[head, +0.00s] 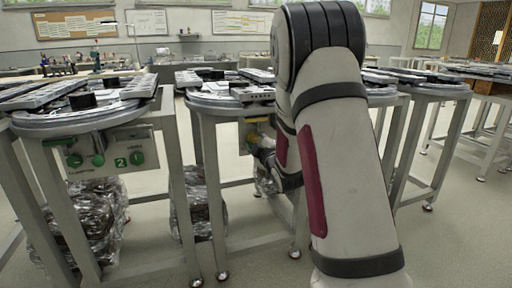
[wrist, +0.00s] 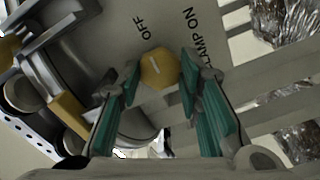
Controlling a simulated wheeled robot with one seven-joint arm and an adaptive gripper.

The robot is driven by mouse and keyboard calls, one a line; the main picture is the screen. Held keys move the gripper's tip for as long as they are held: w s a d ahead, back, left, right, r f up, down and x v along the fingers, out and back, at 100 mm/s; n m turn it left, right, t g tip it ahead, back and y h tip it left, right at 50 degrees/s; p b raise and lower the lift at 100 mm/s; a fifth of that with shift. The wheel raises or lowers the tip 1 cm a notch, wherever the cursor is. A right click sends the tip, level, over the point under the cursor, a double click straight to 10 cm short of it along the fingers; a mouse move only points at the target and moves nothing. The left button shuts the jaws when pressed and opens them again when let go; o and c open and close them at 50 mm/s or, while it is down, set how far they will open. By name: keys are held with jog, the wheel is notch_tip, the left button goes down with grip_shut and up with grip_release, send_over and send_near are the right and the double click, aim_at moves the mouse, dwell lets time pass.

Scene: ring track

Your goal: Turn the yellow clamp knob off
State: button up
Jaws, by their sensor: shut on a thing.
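The yellow clamp knob (wrist: 158,69) is a faceted knob on a grey panel (wrist: 113,25) in the wrist view. The panel is lettered OFF and CLAMP ON. A short pale line on the knob's face slants up toward the OFF lettering. My gripper (wrist: 160,82) has its two green-padded fingers on either side of the knob, shut on it. In the head view my arm covers most of the panel under the middle table, and I cannot make out the knob clearly there.
Round-topped tables on grey legs stand in a row; the left one (head: 75,120) carries a panel with green knobs (head: 97,160). Wrapped bundles (head: 200,205) sit beneath the tables. Table legs flank my arm. Open floor (head: 165,250) shows in front.

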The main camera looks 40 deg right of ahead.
dwell(0.5)
jog(key=o, duration=1.1)
jog(key=shift+o, duration=0.2)
jog(key=v, duration=1.2)
